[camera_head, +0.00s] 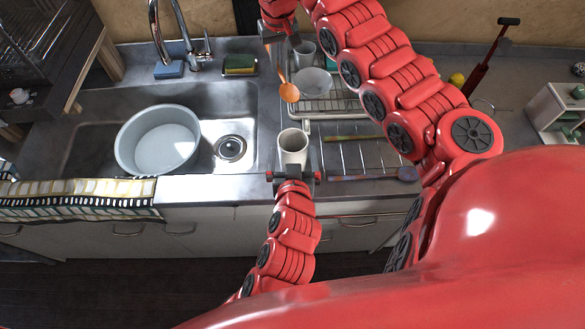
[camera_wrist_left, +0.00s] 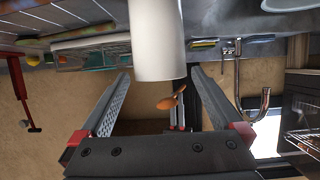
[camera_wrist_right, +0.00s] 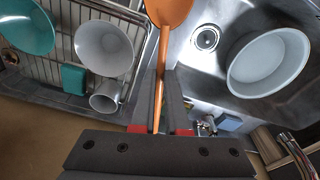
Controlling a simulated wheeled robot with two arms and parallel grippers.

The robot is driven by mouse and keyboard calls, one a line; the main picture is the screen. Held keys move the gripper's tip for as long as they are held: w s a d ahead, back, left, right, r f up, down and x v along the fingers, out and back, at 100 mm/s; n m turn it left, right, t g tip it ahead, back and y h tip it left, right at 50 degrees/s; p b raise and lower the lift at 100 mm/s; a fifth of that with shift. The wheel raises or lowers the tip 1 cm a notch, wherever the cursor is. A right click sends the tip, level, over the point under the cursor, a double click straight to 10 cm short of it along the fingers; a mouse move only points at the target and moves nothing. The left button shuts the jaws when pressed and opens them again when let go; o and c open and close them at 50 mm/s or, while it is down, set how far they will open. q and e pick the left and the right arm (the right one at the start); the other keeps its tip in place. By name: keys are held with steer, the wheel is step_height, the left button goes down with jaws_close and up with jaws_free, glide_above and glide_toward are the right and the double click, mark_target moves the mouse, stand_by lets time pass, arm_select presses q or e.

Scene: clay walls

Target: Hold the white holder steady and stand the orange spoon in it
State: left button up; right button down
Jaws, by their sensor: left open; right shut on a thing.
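The white holder (camera_head: 292,150) stands upright on the counter between the sink and the drying rack. In the left wrist view the holder (camera_wrist_left: 158,38) shows at the fingertips, with a gap to each side. My left gripper (camera_head: 293,170) is open at the holder's near side, one finger towards each side. My right gripper (camera_head: 279,42) is shut on the handle of the orange spoon (camera_head: 289,92), behind and above the holder. The spoon's bowl points away from the fingers in the right wrist view (camera_wrist_right: 171,10). The spoon is apart from the holder.
A sink with a pale basin (camera_head: 158,140) lies to the left. A drying rack (camera_head: 335,106) with a bowl (camera_head: 314,81) and a cup (camera_head: 304,50) stands behind right. Utensils, one green-handled (camera_head: 350,137), lie right of the holder. A sponge (camera_head: 240,65) sits behind the sink.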

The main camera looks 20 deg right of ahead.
mark_target(293, 136)
arm_select(q)
steer(key=p+x, duration=0.2)
steer(key=x, duration=0.4)
steer(key=shift+r+p, duration=0.15)
steer(key=shift+p, duration=0.15)
arm_select(e)
steer(key=shift+r, duration=0.8)
arm_select(q)
steer(key=shift+x, duration=1.1)
arm_select(e)
steer(key=shift+r, duration=0.1)
arm_select(q)
steer(key=shift+s, duration=0.1)
steer(key=c, duration=1.5)
